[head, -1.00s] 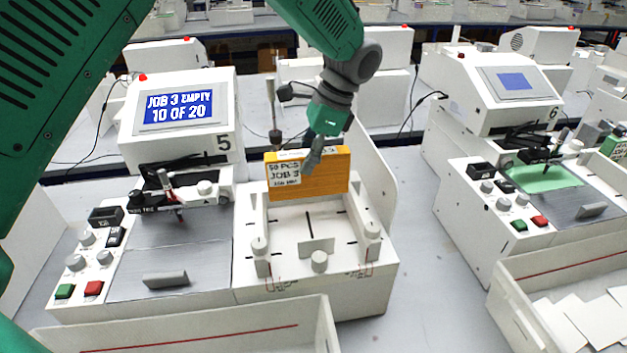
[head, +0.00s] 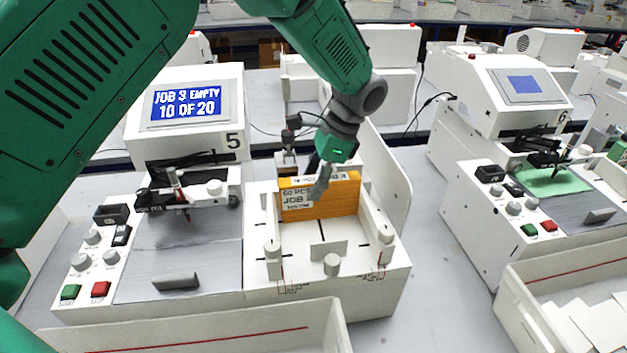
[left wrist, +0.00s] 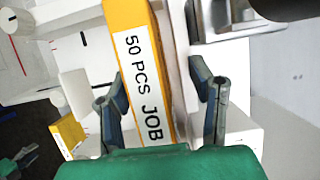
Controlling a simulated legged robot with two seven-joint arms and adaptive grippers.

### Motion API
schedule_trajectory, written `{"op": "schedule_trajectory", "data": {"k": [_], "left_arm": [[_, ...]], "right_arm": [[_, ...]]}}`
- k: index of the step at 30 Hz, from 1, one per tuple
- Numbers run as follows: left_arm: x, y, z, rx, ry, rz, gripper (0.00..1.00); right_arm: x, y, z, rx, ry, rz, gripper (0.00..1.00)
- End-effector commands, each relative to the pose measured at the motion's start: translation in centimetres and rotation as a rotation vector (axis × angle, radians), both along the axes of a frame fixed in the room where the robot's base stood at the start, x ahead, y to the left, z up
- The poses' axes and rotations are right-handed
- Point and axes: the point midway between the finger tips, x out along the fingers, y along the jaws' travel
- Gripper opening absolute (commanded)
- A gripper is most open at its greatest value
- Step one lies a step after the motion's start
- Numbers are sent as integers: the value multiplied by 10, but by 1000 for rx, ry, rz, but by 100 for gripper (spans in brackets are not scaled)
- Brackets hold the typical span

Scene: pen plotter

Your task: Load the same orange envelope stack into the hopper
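The orange envelope stack (head: 345,200) stands in the white hopper (head: 292,264) of station 5, between its side guides and behind the small front plate. Its white label reads 50 PCS JOB. My left gripper (head: 318,190) reaches down over the stack from above. In the left wrist view the stack (left wrist: 135,20) lies between the fingers of my left gripper (left wrist: 160,85). The fingers look open, with a pale gap on the right side and the left finger close to the stack. My right gripper is out of view.
Station 5's screen (head: 187,103) reads JOB 3 EMPTY, 10 OF 20. A tall white panel (head: 385,165) stands right of the hopper. A white bin (head: 250,320) is in front. Station 6 (head: 520,85) stands to the right. Another orange-yellow block (left wrist: 68,134) shows in the left wrist view.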

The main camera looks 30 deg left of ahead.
Motion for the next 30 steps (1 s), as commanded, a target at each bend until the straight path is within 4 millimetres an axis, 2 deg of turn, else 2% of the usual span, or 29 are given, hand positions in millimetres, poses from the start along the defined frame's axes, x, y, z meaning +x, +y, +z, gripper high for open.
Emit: {"op": "schedule_trajectory", "data": {"k": [5, 8, 18, 21, 25, 30], "left_arm": [[1, -5, 7, 4, -3, -2, 49], [5, -8, 19, 4, -5, -1, 49], [21, -25, 84, -1, -3, -1, 49], [24, -30, 97, -2, -1, 0, 49], [26, -35, 108, 1, 1, 0, 49], [27, -37, 112, 2, 2, -1, 49]], "right_arm": [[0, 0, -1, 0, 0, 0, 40], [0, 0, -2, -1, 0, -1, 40], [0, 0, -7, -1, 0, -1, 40], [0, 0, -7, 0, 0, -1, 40], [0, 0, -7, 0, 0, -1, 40], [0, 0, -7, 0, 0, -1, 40]]}}
